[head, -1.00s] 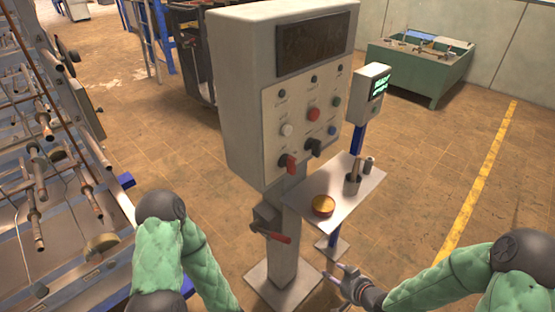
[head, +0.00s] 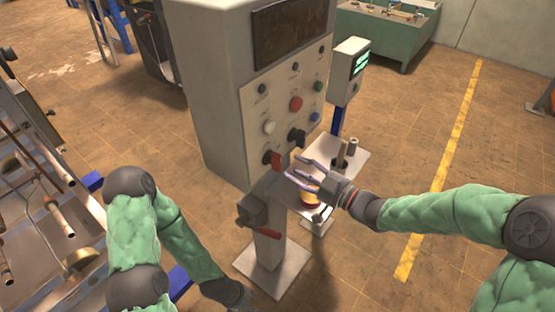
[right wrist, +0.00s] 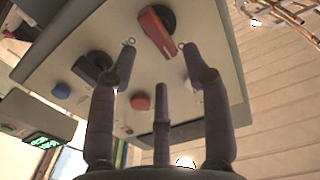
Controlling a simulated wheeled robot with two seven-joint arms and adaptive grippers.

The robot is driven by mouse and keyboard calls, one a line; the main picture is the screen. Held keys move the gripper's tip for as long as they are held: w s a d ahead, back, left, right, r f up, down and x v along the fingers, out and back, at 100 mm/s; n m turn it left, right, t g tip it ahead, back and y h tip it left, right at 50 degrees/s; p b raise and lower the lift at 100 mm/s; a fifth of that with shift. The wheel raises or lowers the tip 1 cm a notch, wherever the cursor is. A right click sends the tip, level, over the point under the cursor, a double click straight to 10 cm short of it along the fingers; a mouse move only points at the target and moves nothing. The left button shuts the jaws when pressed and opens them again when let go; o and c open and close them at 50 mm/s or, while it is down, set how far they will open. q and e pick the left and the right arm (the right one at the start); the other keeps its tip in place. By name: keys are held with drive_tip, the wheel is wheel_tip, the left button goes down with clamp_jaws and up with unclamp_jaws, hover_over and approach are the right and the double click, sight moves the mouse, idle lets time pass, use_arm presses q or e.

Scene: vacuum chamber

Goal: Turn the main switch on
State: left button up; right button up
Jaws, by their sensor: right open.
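A red-handled rotary switch (head: 275,160) sits low on the control panel (head: 285,95) of the grey cabinet. It also shows in the right wrist view (right wrist: 157,31), with its red handle on a dark round base. My right gripper (head: 292,169) is open and empty just in front of this switch, fingers pointing at the panel. In the right wrist view, its two upper fingertips are on either side of the handle's lower end; I cannot tell whether they touch it. My left arm is at the bottom left, and its fingers are not visible.
A black rotary knob (head: 297,136) is close beside the red switch. Coloured buttons sit above. A small shelf (head: 345,157) with a round object is behind my right gripper. Open floor lies to the right.

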sight(279, 160)
drive_tip(key=b+x, duration=0.1)
drive_tip(key=x, duration=0.6)
drive_tip(key=shift+d, duration=0.1)
drive_tip(key=shift+c, duration=0.3)
clamp_jaws()
